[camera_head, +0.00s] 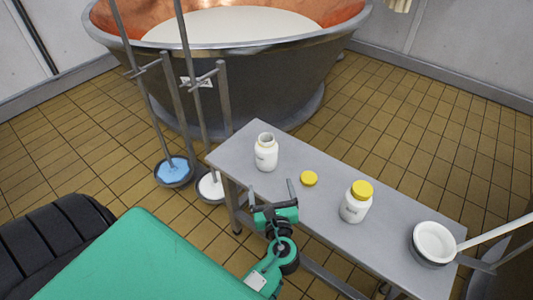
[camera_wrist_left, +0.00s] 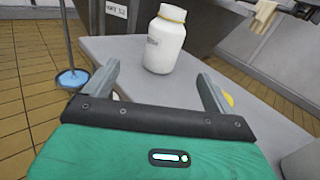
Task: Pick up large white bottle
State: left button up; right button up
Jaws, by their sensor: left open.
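Two white bottles stand upright on a grey table (camera_head: 322,222). One bottle without a cap (camera_head: 266,155) is near the table's far left end. The other bottle (camera_head: 355,206) has a yellow cap and stands nearer the middle. Which is larger I cannot tell for sure. My left gripper (camera_head: 271,190) is open and empty at the table's near edge, short of the uncapped bottle. In the left wrist view, that bottle (camera_wrist_left: 165,42) stands upright beyond and between the open fingers (camera_wrist_left: 157,80), apart from them. My right gripper is not in view.
A loose yellow lid (camera_head: 309,178) lies between the bottles. A white bowl-shaped scoop (camera_head: 435,242) with a long handle is at the table's right end. A large copper-lined vat (camera_head: 235,80) stands behind. Poles with blue (camera_head: 174,171) and white (camera_head: 211,187) discs stand left of the table.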

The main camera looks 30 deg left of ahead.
aim_at(268, 158)
pick_arm(q)
jog(key=shift+w+d+r+m+t, duration=0.15)
jog(key=shift+w+d+m+t, duration=0.15)
jog(key=shift+m, duration=0.1)
jog(key=shift+w+a, duration=0.25)
jog(key=shift+w, duration=0.05)
jog(key=x, duration=0.8)
jog(key=shift+a+b, duration=0.1)
jog(key=shift+b, duration=0.3)
jog(key=b+x, duration=0.1)
jog(key=x, duration=0.3)
jog(key=shift+w+a, duration=0.25)
jog(key=shift+w, duration=0.05)
jog(key=c, duration=1.3)
jog(key=shift+c, duration=0.2)
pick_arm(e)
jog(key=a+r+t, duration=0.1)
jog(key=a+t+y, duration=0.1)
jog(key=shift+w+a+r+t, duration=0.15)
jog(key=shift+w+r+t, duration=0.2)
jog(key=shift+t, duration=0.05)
pick_arm(q)
jog(key=shift+r, duration=0.15)
